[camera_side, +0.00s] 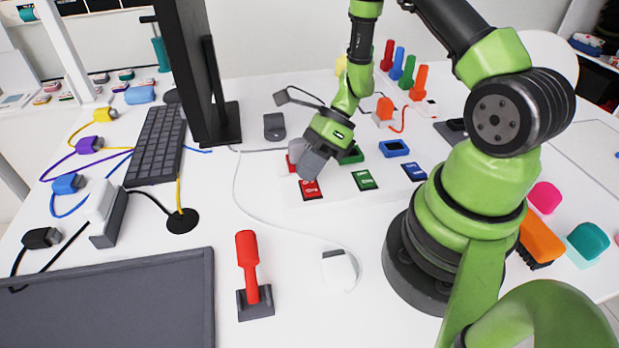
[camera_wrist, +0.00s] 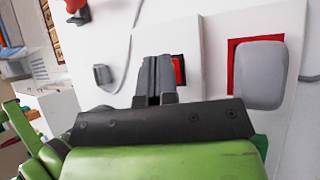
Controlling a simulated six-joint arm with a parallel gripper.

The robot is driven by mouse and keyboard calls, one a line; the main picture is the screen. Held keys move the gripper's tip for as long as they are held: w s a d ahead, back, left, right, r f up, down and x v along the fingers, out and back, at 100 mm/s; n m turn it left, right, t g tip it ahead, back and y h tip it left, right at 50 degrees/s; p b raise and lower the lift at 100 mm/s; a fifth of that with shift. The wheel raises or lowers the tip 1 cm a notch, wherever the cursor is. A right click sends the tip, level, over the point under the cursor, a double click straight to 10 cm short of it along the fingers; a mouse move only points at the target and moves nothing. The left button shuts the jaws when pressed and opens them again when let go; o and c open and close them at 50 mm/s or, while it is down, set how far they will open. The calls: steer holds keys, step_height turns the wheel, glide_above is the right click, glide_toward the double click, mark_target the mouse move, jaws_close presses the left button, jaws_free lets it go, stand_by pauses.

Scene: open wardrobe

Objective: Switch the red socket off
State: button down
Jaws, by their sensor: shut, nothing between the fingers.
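The red socket (camera_wrist: 232,62) shows as a red frame in the wrist view, with a grey plug (camera_wrist: 259,74) covering most of it. In the side view the socket is mostly hidden behind my gripper (camera_side: 309,172). The red switch (camera_side: 311,190) lies at the near left of the white socket board, with a pale mark on its face. In the wrist view the switch (camera_wrist: 179,70) is partly hidden behind my fingers. My gripper (camera_wrist: 156,72) is shut and empty, with its tips at or just above the switch; I cannot tell whether they touch.
A green switch (camera_side: 365,180) and a blue switch (camera_side: 414,172) sit to the right on the board, with a blue socket (camera_side: 394,148) behind. A monitor (camera_side: 205,75) and keyboard (camera_side: 156,145) stand left.

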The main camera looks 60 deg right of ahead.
steer(key=shift+r, duration=0.1)
steer(key=shift+r, duration=0.6)
steer(key=shift+s+a+r, duration=0.15)
steer(key=shift+r, duration=1.1)
steer(key=shift+s+a+r, duration=0.1)
steer(key=shift+s+r, duration=0.05)
steer(key=shift+r, duration=1.1)
